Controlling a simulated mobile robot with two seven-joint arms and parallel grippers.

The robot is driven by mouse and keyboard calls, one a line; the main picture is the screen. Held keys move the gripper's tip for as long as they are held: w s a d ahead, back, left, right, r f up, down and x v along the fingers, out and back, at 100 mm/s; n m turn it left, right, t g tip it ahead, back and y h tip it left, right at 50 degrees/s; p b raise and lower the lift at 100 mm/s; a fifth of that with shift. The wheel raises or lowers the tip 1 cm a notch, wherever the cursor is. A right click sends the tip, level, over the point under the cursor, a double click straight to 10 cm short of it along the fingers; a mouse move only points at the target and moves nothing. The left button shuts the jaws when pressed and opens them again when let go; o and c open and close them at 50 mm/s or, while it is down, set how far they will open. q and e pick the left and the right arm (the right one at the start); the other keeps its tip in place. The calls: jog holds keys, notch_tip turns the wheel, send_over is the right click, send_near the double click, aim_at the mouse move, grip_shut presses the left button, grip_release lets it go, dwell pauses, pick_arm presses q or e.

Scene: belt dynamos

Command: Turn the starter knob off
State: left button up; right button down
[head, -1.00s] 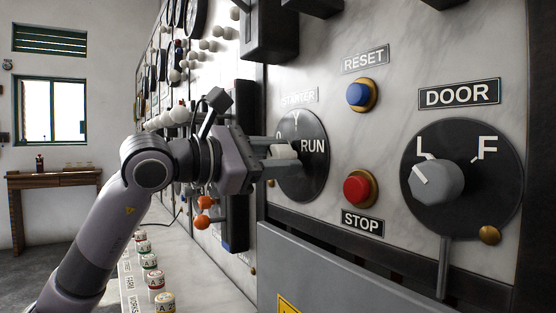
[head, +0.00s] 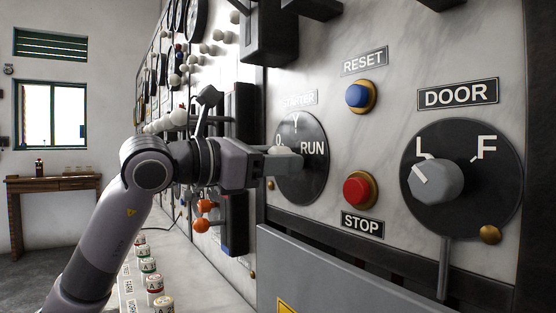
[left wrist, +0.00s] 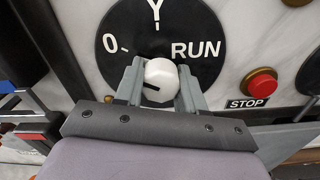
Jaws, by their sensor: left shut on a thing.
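The starter dial (head: 313,178) is a black disc marked 0, Y and RUN on the marble panel. Its white knob (left wrist: 161,76) sits at the middle of the dial in the left wrist view, with a black mark on its face pointing left, toward the side of the 0. My left gripper (left wrist: 160,88) is shut on the knob, one finger on each side. In the head view my left gripper (head: 284,162) reaches the dial from the left and its fingers hide most of the knob. My right gripper is not in view.
Right of the dial are a red STOP button (head: 356,190), a blue RESET button (head: 358,95) and the DOOR knob (head: 435,182). A grey cabinet (head: 330,275) juts out below. Orange-tipped levers (head: 203,206) stand beneath my left wrist.

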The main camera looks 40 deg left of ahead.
pick_arm(q)
jog(key=shift+f, duration=0.1)
jog(key=o, duration=1.1)
jog(key=shift+c, duration=0.2)
jog(key=b+v, duration=0.1)
jog(key=v, duration=0.6)
jog(key=shift+b, duration=0.4)
